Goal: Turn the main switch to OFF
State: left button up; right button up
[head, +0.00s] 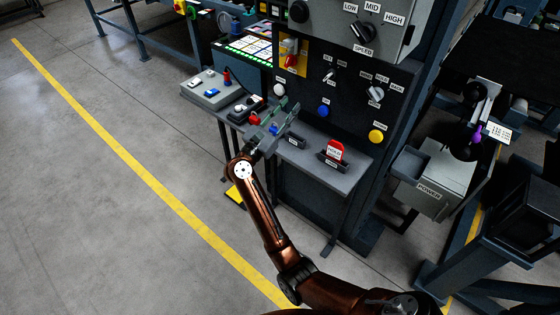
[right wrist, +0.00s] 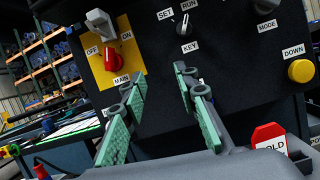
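The main switch is a red rotary knob (right wrist: 111,58) on a yellow plate (right wrist: 97,68) of the dark panel. Labels OFF at its left, ON at its upper right and MAIN below show in the right wrist view. I cannot tell for sure which label the knob points to. In the head view the yellow plate (head: 302,64) is on the panel's left side. My right gripper (head: 289,106) is open and empty, in front of and below the plate, apart from the switch. Its fingers (right wrist: 160,78) reach towards the panel, with the knob beyond and left of the gap. My left gripper is out of view.
A grey lever-like part (right wrist: 99,22) is just above the knob. A key switch (right wrist: 186,27) and yellow DOWN button (right wrist: 301,71) are to the right. A shelf (head: 346,176) below holds a red HOLD tag (head: 335,149). A grey button box (head: 213,93) stands left.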

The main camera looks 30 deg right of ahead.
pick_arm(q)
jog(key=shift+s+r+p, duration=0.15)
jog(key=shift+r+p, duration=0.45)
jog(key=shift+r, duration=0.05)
pick_arm(e)
jog(key=w+a+f+n+t+y, duration=0.1)
jog(key=f+n+t+y, duration=0.3)
jog(key=f+n, duration=0.7)
jog(key=w+a+f+n+t+y, duration=0.1)
jog(key=a+f+n+t+y, duration=0.2)
jog(key=f+n+t, duration=0.4)
notch_tip(320, 180, down, 5)
jog(key=n+y, duration=0.1)
jog(key=n, duration=0.3)
jog(key=shift+w+r+n+y, duration=0.2)
jog(key=shift+w+n+y, duration=0.1)
jog(key=shift+w+n, duration=0.1)
